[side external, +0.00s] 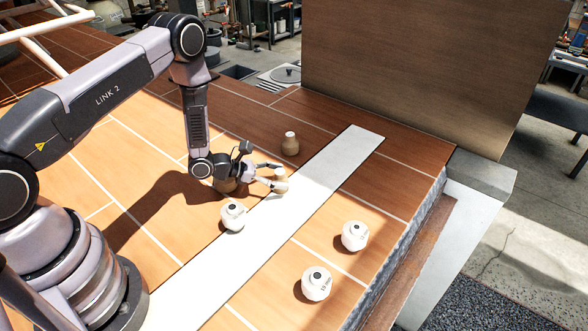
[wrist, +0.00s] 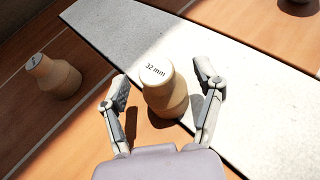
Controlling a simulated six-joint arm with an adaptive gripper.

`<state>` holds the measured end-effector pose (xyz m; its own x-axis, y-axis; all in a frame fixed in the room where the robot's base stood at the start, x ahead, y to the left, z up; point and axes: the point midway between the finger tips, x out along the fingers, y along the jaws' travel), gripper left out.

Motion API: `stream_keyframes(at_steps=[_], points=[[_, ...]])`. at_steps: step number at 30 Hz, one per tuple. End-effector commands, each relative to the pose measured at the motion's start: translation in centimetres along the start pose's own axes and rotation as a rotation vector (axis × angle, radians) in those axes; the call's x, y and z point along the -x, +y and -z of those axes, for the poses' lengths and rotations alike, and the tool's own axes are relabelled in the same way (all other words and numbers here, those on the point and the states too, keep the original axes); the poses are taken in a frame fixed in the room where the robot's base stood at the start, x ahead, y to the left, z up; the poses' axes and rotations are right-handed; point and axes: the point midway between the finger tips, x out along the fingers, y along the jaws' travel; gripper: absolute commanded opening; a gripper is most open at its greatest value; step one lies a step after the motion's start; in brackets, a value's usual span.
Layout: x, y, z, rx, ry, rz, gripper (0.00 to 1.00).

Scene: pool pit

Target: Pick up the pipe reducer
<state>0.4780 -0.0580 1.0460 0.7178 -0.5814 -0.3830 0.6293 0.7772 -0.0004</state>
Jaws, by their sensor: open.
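A tan pipe reducer (wrist: 160,88) marked "32 mm" on its pale top stands upright between the spread fingers of my gripper (wrist: 166,92) in the wrist view. The fingers are apart, with visible space on both sides of it. A second tan reducer (wrist: 55,77) stands to the left, in shade. In the side view my gripper (side external: 276,177) is open, low over the pale strip.
Cream-coloured pieces with dark marks on top stand in front of my gripper (side external: 234,217), at right (side external: 354,237) and at front right (side external: 317,285). The pale strip (side external: 340,158) crosses the tiled surface. A tall brown panel (side external: 420,70) stands behind; the surface ends at right.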

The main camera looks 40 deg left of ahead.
Motion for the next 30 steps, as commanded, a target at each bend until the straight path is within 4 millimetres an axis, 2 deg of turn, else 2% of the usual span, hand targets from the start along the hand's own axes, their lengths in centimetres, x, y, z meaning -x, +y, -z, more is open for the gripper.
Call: stream_keyframes(at_steps=[8, 23, 30], points=[[-0.33, -0.02, 0.00, 0.000, 0.000, 0.000, 0.65], [-0.29, 0.00, -0.02, 0.000, 0.000, 0.000, 0.00], [-0.29, 0.01, -0.07, -0.001, -0.001, 0.000, 0.00]])
